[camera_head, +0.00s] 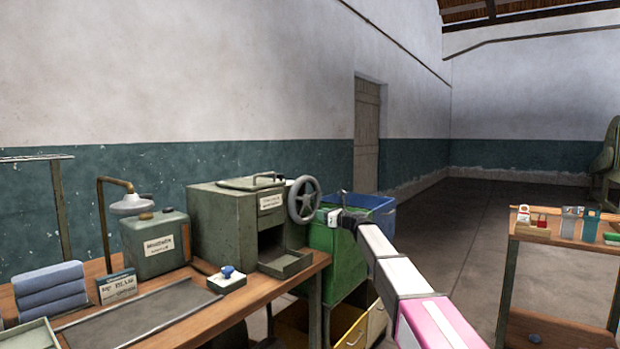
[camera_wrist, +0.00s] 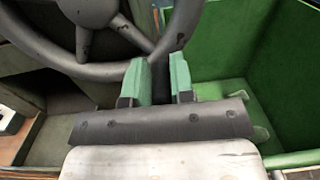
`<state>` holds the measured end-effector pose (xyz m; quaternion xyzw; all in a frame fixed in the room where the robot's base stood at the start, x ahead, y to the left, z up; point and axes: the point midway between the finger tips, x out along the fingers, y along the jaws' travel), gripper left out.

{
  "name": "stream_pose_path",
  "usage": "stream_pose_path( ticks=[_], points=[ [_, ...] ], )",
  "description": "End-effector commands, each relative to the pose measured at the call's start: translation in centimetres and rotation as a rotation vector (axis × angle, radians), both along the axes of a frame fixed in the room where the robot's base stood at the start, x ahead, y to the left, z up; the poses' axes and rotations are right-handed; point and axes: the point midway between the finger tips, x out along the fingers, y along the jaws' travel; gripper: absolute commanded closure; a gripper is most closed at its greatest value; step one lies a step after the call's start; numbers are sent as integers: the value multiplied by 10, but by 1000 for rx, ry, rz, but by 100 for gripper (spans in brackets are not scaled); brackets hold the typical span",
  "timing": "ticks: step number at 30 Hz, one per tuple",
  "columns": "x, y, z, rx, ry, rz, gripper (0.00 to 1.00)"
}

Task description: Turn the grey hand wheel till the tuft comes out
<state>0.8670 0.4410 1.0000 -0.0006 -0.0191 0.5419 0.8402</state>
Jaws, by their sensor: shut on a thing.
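The grey hand wheel (camera_head: 304,199) is on the right side of the green box-shaped machine (camera_head: 222,220). Its hub, spokes and rim fill the upper left of the wrist view (camera_wrist: 97,10). My gripper (camera_head: 329,216) is at the wheel's lower right side. In the wrist view its two green fingers (camera_wrist: 160,78) are shut on the lower right part of the rim, which is partly hidden between them. The machine has a dark front opening with a small tray (camera_head: 286,265) below it. I see no tuft in either view.
Green (camera_head: 345,262) and blue (camera_head: 381,212) bins stand right of the machine, close to my arm. The wooden bench (camera_head: 190,325) holds a green labelled box (camera_head: 155,246), a lamp (camera_head: 131,204) and a blue-knobbed block (camera_head: 227,280). Open floor lies beyond, and a shelf (camera_head: 530,232) stands at right.

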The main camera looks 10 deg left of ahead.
Motion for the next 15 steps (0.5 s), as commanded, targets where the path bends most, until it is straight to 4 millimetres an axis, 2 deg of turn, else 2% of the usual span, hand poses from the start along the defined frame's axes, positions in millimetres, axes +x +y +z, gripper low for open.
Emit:
stream_pose_path(
  ticks=[1,5,12,15],
  points=[
    [-26,7,-28,-23,39,45,94],
    [-33,9,-28,-23,39,45,94],
    [-58,19,-31,-22,39,45,95],
    [-60,21,-32,-23,39,45,95]
  ],
)
